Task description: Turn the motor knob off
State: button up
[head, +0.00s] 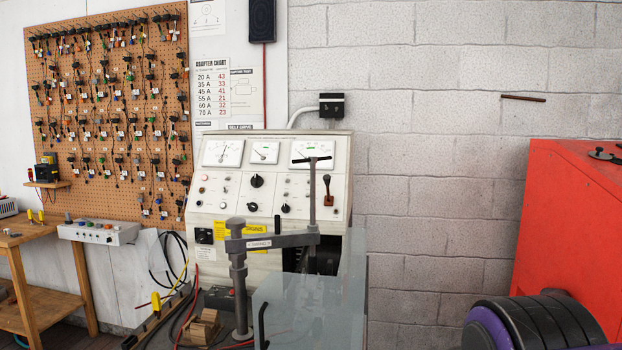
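The test bench's sloped white control panel (232,190) stands against the wall near the middle of the head view. It carries a large black knob (256,181) at its centre and smaller black knobs, one at left (252,207) and one at right (285,208). The labels are too small to read, so I cannot tell which is the motor knob or how it is set. A reddish-brown lever (327,190) stands at the panel's right. My gripper is not in view.
A grey clamp arm (270,241) and its upright T-handle screw (312,185) stand before the panel, above a grey guard (300,310). A wooden bench (22,232) is at left, a red cabinet (565,215) at right. Part of the block wall between panel and cabinet is clear.

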aim_at(253, 207)
jog(key=i+j, duration=0.1)
jog(key=j, duration=0.3)
jog(key=i+j, duration=0.1)
jog(key=j, duration=0.3)
jog(key=i+j, duration=0.1)
jog(key=j, duration=0.35)
jog(key=i+j, duration=0.1)
jog(key=j, duration=0.3)
jog(key=k+j+u, duration=0.1)
jog(key=k+j, duration=0.3)
jog(key=i+l+z, duration=0.1)
jog(key=i+l, duration=0.3)
